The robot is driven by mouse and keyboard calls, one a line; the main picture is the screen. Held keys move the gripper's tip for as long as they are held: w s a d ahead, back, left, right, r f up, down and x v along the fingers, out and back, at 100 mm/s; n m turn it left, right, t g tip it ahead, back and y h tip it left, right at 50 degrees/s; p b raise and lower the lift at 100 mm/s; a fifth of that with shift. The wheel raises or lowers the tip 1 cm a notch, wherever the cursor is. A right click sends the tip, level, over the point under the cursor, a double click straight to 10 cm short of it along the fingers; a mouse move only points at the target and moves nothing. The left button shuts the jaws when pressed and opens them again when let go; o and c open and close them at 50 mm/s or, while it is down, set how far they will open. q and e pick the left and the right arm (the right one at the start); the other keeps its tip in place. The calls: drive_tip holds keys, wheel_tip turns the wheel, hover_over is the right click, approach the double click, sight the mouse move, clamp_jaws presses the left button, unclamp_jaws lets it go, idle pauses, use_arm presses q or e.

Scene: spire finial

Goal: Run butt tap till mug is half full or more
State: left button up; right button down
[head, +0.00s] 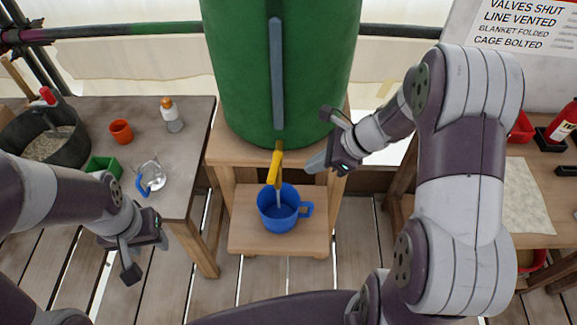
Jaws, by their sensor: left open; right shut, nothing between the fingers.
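The green butt (280,70) stands on a wooden stand, with a pale vertical strip down its front. Its yellow tap (274,168) is at the bottom front. The blue mug (270,218) stands upright on the lower shelf under the tap, handle to the right. A thin pale stream runs from the tap into the mug, and blue-looking liquid shows inside; its exact level is hard to tell. My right gripper (317,162) is shut and empty, just right of the tap and apart from it. My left gripper (146,257) is open and empty, low at the left.
A right table holds a red bottle (563,124) and a paper sheet (527,195).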

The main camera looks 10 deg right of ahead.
sight(274, 167)
drive_tip(key=w+a+f, duration=0.2)
drive_tip(key=a+f, duration=0.1)
drive_tip(key=a, duration=0.3)
drive_tip(key=shift+w+f+p, duration=0.25)
drive_tip(key=shift+f+p, duration=0.1)
drive_tip(key=shift+a, duration=0.1)
drive_tip(key=shift+a+m+b, duration=0.15)
drive_tip(key=shift+m+b, duration=0.15)
drive_tip(key=shift+b, duration=0.05)
